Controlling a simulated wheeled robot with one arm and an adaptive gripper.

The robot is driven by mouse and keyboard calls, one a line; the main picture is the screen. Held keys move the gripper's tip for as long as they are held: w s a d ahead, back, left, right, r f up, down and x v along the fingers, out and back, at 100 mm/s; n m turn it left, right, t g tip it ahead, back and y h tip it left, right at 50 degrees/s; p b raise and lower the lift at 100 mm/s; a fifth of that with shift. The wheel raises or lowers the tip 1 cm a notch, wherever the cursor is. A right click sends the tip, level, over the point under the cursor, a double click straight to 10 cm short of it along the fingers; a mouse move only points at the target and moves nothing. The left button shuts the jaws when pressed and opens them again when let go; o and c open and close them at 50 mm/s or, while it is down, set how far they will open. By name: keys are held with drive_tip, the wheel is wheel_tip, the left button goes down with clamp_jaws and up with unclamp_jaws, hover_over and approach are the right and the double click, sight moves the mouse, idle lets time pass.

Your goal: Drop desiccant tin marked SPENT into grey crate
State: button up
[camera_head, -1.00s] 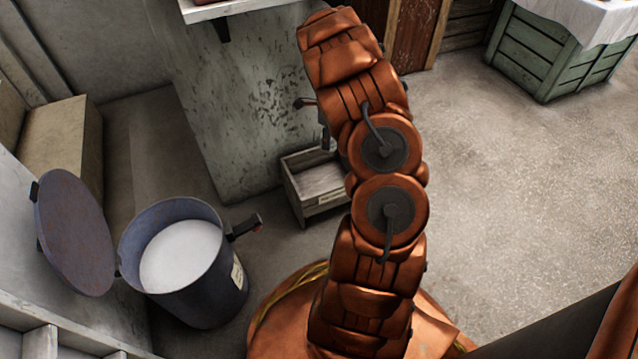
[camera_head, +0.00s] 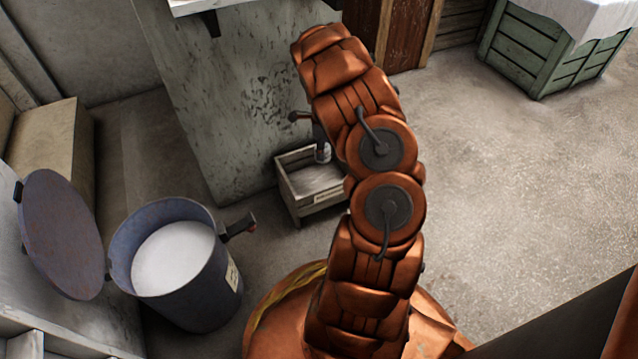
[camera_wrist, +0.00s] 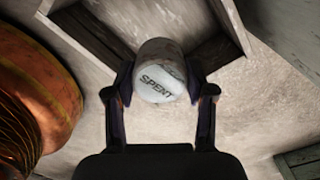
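The white desiccant tin (camera_wrist: 158,82) has SPENT on its lid, which faces the camera in the wrist view. My gripper (camera_wrist: 159,88) is shut on it, with one dark finger on each side. The grey wooden crate (camera_head: 318,206) stands on the floor against the plaster-marked panel in the head view. The tin (camera_head: 322,154) shows small there, at the crate's back right and seemingly above its opening. In the wrist view the crate's wall (camera_wrist: 214,52) shows beyond the tin, lower than it. My arm hides the crate's right edge in the head view.
A blue-grey drum (camera_head: 205,295) of white material stands open left of the crate, its round lid (camera_head: 60,235) raised. The grey panel (camera_head: 225,120) rises behind the crate. A green crate (camera_head: 525,55) stands far right. The floor at right is clear.

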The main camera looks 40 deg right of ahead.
drive_tip(key=o, duration=0.5)
drive_tip(key=shift+r, duration=0.15)
wheel_tip(320, 180, up, 12)
drive_tip(key=shift+f, duration=0.15)
idle(0.4)
idle(0.4)
